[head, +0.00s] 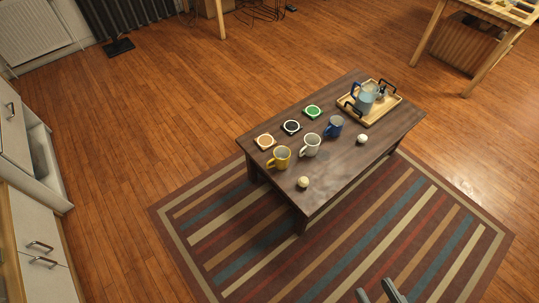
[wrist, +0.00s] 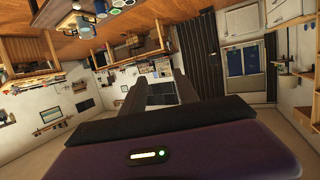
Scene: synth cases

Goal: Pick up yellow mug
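The yellow mug (head: 281,158) stands upright near the front left end of the dark wooden coffee table (head: 342,165) in the head view. A white mug (head: 310,145) and a blue mug (head: 334,127) stand to its right, further along the table. My gripper (head: 376,289) shows at the bottom edge of the head view, well apart from the table and mugs. In the wrist view my gripper (wrist: 160,78) has its two fingers apart with nothing between them. I cannot make out the yellow mug in the wrist view.
Orange (head: 265,141), black (head: 291,127) and green (head: 312,112) coasters lie along the far edge. Pale round objects sit near the front edge (head: 303,182) and by the blue mug (head: 362,139). A wooden tray (head: 384,107) holds a blue-grey jug (head: 366,97). A striped rug (head: 240,255) lies below.

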